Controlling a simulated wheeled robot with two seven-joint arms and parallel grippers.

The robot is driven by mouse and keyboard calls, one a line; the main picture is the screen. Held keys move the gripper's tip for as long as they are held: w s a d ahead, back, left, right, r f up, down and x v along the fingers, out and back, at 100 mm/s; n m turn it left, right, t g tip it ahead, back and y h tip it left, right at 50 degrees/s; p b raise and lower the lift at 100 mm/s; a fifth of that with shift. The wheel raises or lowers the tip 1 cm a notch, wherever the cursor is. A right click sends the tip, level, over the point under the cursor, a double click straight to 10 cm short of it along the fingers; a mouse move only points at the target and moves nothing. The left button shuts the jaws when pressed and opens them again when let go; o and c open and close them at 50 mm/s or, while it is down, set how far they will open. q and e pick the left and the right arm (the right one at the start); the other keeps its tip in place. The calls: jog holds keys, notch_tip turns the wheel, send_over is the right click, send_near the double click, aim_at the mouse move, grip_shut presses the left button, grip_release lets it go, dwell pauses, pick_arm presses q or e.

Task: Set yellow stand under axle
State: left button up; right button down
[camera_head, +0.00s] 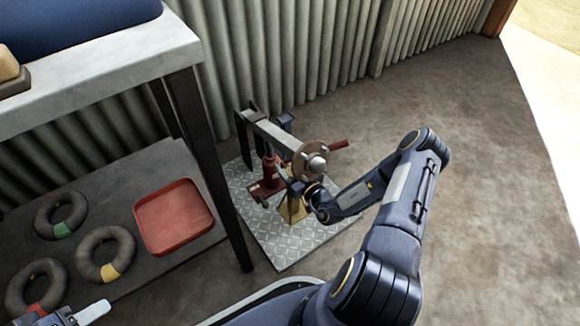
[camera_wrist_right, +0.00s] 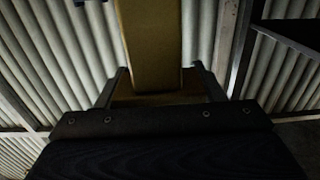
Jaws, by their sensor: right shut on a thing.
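The yellow stand (camera_head: 291,210) is on the tread plate, below the hub end of the axle (camera_head: 278,134). Its upper part is partly hidden by my right gripper (camera_head: 298,190), and I cannot tell whether its top touches the axle. In the right wrist view the yellow post (camera_wrist_right: 152,45) of the stand rises between the two fingers of my right gripper (camera_wrist_right: 165,84), which is shut on it. Part of my left gripper (camera_head: 75,316) shows at the bottom left edge, away from the stand; its jaw state is unclear.
A red jack (camera_head: 268,172) stands under the axle, left of the stand. A round hub disc (camera_head: 311,160) is at the axle's near end. The tread plate (camera_head: 285,252) lies beside the workbench leg (camera_head: 222,175). A low shelf holds a red tray (camera_head: 173,217) and several rings. Floor is clear at right.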

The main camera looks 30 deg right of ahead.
jog(key=shift+c, duration=1.8)
grip_release()
jog(key=shift+f, duration=0.15)
jog(key=shift+s+r, duration=0.2)
jog(key=shift+s, duration=0.1)
jog(key=s+p, duration=0.3)
jog(key=s, duration=0.8)
jog(key=shift+s+d+p, duration=0.2)
jog(key=shift+d+p, duration=0.2)
jog(key=shift+d, duration=0.05)
